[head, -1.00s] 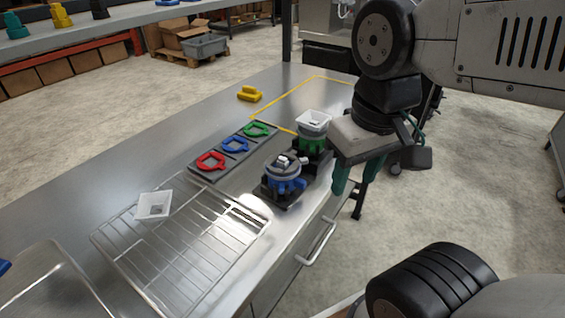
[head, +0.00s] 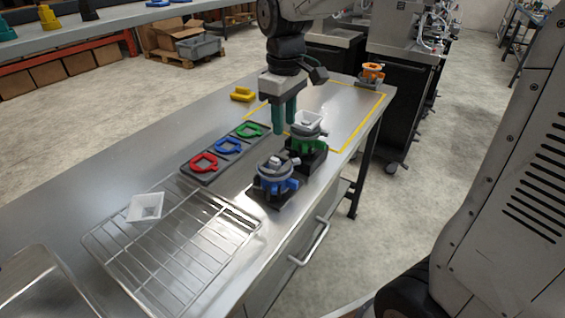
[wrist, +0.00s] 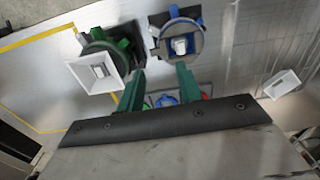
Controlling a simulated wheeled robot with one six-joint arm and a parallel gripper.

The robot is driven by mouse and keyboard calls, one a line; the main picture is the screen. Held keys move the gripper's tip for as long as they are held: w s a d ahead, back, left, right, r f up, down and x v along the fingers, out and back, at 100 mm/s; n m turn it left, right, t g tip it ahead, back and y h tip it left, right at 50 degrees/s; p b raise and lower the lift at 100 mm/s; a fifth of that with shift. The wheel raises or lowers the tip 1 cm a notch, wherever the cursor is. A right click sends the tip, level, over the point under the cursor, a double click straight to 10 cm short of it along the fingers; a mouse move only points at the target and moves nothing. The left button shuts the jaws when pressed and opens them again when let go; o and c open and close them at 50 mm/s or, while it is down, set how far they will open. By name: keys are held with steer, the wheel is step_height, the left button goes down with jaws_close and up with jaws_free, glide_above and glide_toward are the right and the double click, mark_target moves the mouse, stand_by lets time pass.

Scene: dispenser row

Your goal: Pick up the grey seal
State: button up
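A grey round piece with a light knob (head: 277,164), which looks like the grey seal, sits on top of the blue dispenser (head: 287,186) near the table's right edge. The same grey piece shows in the wrist view (wrist: 181,46), top centre. The green dispenser (head: 315,149) stands just behind it, with a white square funnel (head: 308,118) on top. My gripper (head: 285,126) points down with its green fingers apart and nothing between them. In the wrist view its fingertips (wrist: 160,72) lie below the blue dispenser in the picture, apart from it.
A dark tray (head: 213,165) holds red, blue and green rings. A wire rack (head: 170,245) lies in front, with another white funnel (head: 146,207) at its far-left corner. A yellow block (head: 242,94) and a yellow-taped area lie behind. An orange dispenser (head: 371,74) stands at the far right.

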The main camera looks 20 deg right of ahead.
mark_target(284, 153)
steer(key=shift+a+f, duration=0.15)
steer(key=shift+f, duration=0.3)
steer(key=f, duration=0.7)
steer(key=shift+w+d, duration=0.15)
steer(key=shift+d, duration=0.1)
steer(key=c, duration=0.5)
